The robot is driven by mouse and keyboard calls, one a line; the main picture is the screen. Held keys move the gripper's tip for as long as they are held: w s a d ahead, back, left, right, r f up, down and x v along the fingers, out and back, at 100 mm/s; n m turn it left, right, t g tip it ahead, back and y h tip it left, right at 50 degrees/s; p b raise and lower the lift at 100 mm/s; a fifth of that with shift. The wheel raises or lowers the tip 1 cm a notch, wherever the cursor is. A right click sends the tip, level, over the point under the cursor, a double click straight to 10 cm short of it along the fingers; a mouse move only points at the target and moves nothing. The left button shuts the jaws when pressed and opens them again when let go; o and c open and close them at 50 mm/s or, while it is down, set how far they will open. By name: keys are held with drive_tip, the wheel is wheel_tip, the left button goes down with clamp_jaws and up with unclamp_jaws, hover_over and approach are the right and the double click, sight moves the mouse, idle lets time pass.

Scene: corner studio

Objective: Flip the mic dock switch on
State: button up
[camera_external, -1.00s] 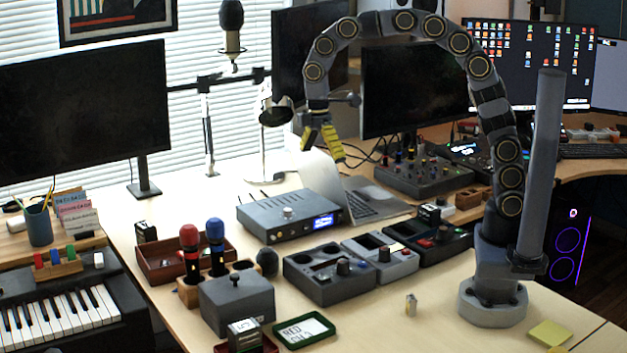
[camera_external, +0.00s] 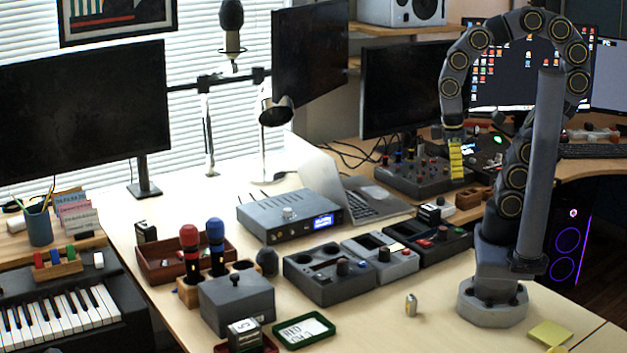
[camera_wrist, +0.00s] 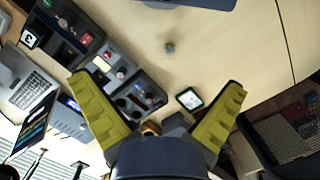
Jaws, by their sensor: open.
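Three dock units stand in a row on the pale desk: a dark left one (camera_external: 330,278), a grey middle one (camera_external: 378,262) and a dark right one (camera_external: 432,246) with a red control. I cannot read which is the mic dock, and the state of any switch is too small to tell. My gripper (camera_external: 456,165) has yellow fingers and hangs above and behind the right unit, apart from it. In the wrist view my gripper (camera_wrist: 159,85) is spread open and empty, with the left (camera_wrist: 137,98), middle (camera_wrist: 108,65) and right unit (camera_wrist: 68,28) beyond its left finger.
A small metal cylinder (camera_external: 411,304) stands on the clear desk in front of the units. A box with a lit display (camera_external: 290,214), a laptop (camera_external: 365,205), a mixer (camera_external: 420,178) and a green-rimmed tray (camera_external: 304,330) are nearby. Red and blue microphones (camera_external: 190,250) stand left.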

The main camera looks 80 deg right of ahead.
drive_tip(key=c, duration=0.6)
drive_tip(key=shift+w, duration=0.35)
drive_tip(key=c, duration=0.7)
drive_tip(key=shift+w+a+n, duration=0.1)
drive_tip(key=shift+w+n, duration=0.2)
drive_tip(key=shift+w, duration=0.25)
clamp_jaws()
drive_tip(key=w+a+f+n, duration=0.1)
drive_tip(key=w+f+n, duration=0.3)
drive_tip(key=w, duration=0.9)
drive_tip(key=w+a+f+n+y, duration=0.1)
drive_tip(key=w+f+n, duration=0.3)
drive_tip(key=w, duration=0.9)
drive_tip(key=shift+w+f+t, duration=0.15)
drive_tip(key=shift+f+t, duration=0.25)
drive_tip(key=shift+f, duration=0.55)
